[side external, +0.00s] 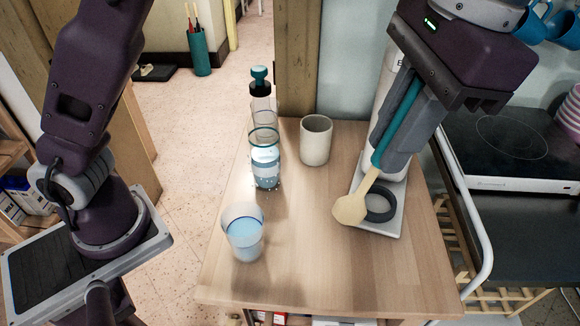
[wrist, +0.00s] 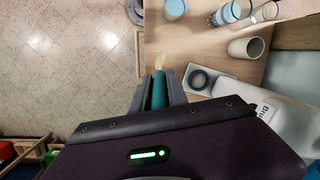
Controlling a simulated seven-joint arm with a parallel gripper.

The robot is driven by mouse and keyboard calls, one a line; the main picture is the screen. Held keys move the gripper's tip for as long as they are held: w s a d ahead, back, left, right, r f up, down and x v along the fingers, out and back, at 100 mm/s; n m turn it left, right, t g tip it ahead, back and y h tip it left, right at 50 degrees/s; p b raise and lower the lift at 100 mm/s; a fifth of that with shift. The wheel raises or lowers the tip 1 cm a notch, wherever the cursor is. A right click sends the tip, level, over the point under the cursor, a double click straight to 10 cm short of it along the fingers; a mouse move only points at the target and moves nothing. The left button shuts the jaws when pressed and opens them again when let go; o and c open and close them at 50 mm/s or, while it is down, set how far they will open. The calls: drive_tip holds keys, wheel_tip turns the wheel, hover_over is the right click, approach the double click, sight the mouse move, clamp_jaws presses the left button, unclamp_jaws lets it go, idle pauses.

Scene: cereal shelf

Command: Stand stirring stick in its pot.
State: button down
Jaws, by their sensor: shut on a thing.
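The stirring stick is a spoon-like tool with a teal handle and a pale wooden head (side external: 350,208). My gripper (side external: 386,152) is shut on the teal handle, and the stick slants with its head down and to the left. The head appears in front of a black ring on a tray; I cannot tell whether it touches anything. In the wrist view the stick (wrist: 159,88) sits between my gripper's fingers (wrist: 160,92). A beige pot (side external: 316,142) stands upright on the table, left of and behind the stick's head; it also shows in the wrist view (wrist: 244,47).
A cup of blue liquid (side external: 243,235) stands at the table's front left. A glass bottle (side external: 264,160) stands behind it. The tray (side external: 393,226) with the black ring (side external: 380,203) belongs to a white appliance at the right. Bare wood (side external: 300,220) lies between.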

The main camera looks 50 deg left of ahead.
drive_tip(key=w+a+f+n+h, duration=0.1)
drive_tip(key=w+a+f, duration=0.2)
drive_tip(key=w+a, duration=0.55)
drive_tip(key=w+a+f+n+t, duration=0.1)
drive_tip(key=w+a+f+n, duration=0.3)
drive_tip(key=a, duration=0.7)
drive_tip(key=w+a+f+m+h, duration=0.1)
drive_tip(key=w+a+f, duration=0.1)
drive_tip(key=w+a, duration=0.7)
wheel_tip(320, 180, down, 10)
drive_tip(key=a, duration=0.1)
drive_tip(key=shift+s+a, duration=0.35)
drive_tip(key=shift+a, duration=0.05)
drive_tip(key=c, duration=1.3)
unclamp_jaws()
wheel_tip(320, 180, up, 12)
drive_tip(key=shift+r, duration=0.2)
